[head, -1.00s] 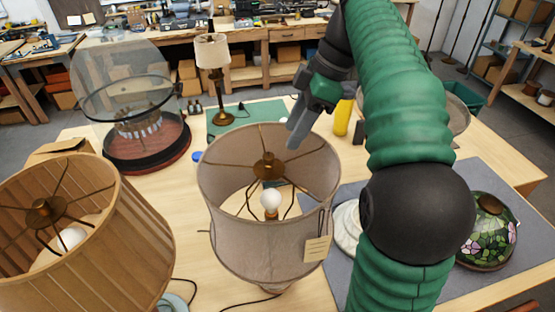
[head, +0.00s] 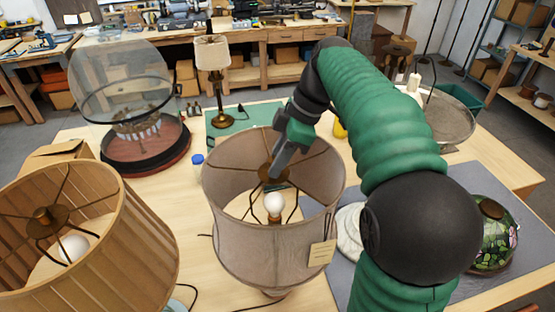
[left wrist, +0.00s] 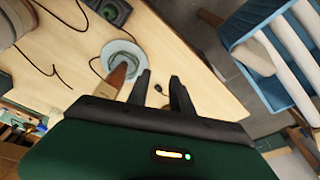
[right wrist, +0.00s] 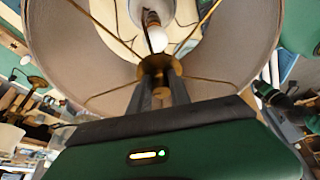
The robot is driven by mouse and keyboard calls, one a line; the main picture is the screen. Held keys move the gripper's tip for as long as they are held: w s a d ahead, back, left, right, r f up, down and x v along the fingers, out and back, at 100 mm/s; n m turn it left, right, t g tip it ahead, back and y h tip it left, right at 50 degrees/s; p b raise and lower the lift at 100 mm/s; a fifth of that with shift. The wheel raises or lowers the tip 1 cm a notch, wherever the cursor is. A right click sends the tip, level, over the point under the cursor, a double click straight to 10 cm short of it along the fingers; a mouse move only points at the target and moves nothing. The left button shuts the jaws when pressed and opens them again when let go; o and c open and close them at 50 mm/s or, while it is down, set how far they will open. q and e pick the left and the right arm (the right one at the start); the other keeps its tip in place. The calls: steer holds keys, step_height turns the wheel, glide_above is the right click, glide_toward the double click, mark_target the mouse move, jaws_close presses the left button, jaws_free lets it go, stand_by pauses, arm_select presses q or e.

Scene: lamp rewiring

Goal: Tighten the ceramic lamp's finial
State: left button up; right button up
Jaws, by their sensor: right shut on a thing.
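The lamp with the grey-beige fabric shade (head: 245,240) stands upright in the middle of the head view, with a tag on its side. Its lit-looking white bulb (head: 274,204) shows inside the open top. My right gripper (head: 270,178) reaches down to the hub at the top of the shade and is shut on the finial there. In the right wrist view the brass hub (right wrist: 157,66) sits right at the fingertips (right wrist: 158,84); the fingers mostly hide the finial. My left gripper (left wrist: 160,76) is open and empty above the table; it is outside the head view.
A slatted wooden-shade lamp (head: 120,250) stands close on the left. A glass dome (head: 120,85) on a dark red base and a small lamp (head: 212,52) stand behind. A stained-glass shade (head: 492,245) lies at right. A blue crate (left wrist: 265,40) shows in the left wrist view.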

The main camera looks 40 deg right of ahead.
steer(key=shift+s+a+r, duration=0.1)
steer(key=shift+a+r, duration=0.05)
steer(key=shift+a, duration=0.35)
jaws_close()
steer(key=shift+a, duration=0.2)
arm_select(q)
steer(key=shift+a+f, duration=0.15)
steer(key=shift+a, duration=0.45)
steer(key=shift+d, duration=0.1)
arm_select(e)
steer(key=shift+d, duration=0.15)
